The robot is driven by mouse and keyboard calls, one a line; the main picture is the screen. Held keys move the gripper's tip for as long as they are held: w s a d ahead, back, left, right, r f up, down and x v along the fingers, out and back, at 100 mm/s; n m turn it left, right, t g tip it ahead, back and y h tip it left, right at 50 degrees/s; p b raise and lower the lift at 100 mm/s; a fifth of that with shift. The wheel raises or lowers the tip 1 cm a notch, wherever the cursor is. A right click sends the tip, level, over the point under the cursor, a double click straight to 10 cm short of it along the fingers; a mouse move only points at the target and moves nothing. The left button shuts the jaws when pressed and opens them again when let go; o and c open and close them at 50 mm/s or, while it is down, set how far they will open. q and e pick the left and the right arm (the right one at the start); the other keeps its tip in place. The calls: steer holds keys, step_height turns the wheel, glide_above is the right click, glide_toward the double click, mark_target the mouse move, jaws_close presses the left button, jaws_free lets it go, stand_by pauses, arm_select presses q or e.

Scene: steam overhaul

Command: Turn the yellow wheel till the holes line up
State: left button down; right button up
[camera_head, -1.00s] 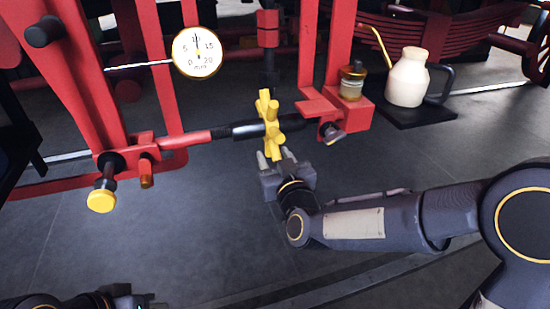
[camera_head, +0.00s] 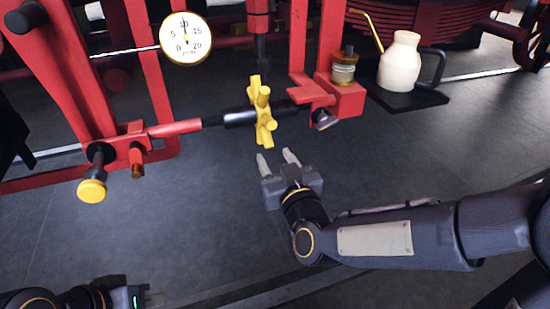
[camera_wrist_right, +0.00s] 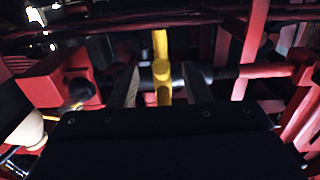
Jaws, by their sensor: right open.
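The yellow wheel (camera_head: 262,112), a hub with stubby spokes, sits on a dark horizontal shaft between red frame parts. My right gripper (camera_head: 278,160) is open just below the wheel, with its fingers pointing up toward it and a gap between. In the right wrist view the wheel (camera_wrist_right: 162,70) appears between the two open fingers (camera_wrist_right: 160,88). My left gripper (camera_head: 135,297) shows only partly at the bottom left, away from the wheel; its jaws are unclear. I cannot make out the holes' alignment.
A round dial gauge (camera_head: 186,38) is mounted at the upper left. A small jar (camera_head: 344,67) and a cream oil can (camera_head: 400,62) stand at the right. The floor below is clear.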

mark_target(270, 124)
steer(key=r+p, duration=0.2)
steer(key=p, duration=0.1)
steer(key=s+r+p, duration=0.1)
steer(key=r+p, duration=0.1)
steer(key=r, duration=0.1)
steer(key=s+r+p, duration=0.1)
steer(key=r+p, duration=0.1)
steer(key=p, duration=0.1)
steer(key=shift+d+r+p, duration=0.2)
steer(key=shift+d+p, duration=0.05)
steer(key=shift+p, duration=0.1)
steer(key=shift+w+a+f, duration=0.1)
steer(key=shift+w+f, duration=0.05)
steer(key=shift+w, duration=0.35)
steer(key=shift+x, duration=2.5)
steer(key=shift+c, duration=0.3)
jaws_close()
